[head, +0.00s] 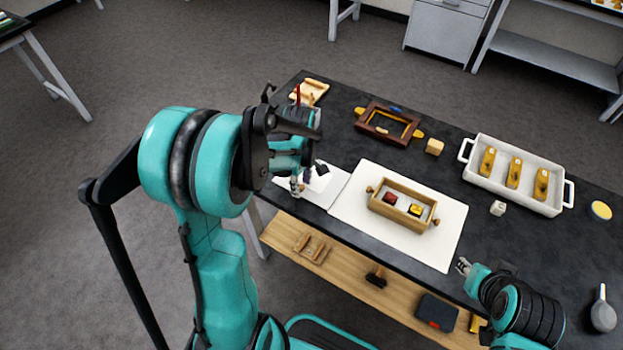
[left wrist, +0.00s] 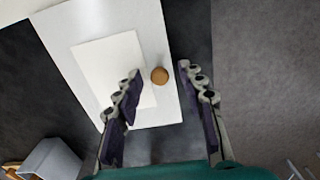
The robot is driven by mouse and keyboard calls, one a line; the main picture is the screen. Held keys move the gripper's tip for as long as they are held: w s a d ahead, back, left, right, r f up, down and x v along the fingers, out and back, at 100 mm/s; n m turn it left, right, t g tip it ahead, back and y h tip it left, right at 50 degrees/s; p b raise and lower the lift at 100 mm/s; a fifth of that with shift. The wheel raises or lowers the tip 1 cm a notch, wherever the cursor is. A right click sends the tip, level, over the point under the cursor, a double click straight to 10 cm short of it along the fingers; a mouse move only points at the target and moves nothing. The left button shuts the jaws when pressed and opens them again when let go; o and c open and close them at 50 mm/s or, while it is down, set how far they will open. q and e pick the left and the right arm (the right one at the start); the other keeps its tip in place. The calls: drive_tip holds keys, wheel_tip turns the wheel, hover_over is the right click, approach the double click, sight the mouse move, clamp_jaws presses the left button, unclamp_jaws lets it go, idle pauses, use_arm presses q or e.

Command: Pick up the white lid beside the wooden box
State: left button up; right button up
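The white lid (head: 318,183) shows as a pale flat panel left of the wooden box, partly hidden by my left gripper. The wooden box (head: 403,205), holding a red and a yellow piece, stands on a white mat (head: 447,240). My left gripper (head: 308,178) is open above the lid, its fingers on either side of the knob in the wrist view. My right gripper (head: 463,267) is low right, apart from these.
A brown frame (head: 370,126) and a small wooden block (head: 435,147) lie behind the box. A white handled tray (head: 480,152) with three wooden pieces stands right. A small white item (head: 498,208) sits before it. A wooden shelf (head: 345,265) runs below the dark table.

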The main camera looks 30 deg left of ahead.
use_arm(q)
clamp_jaws()
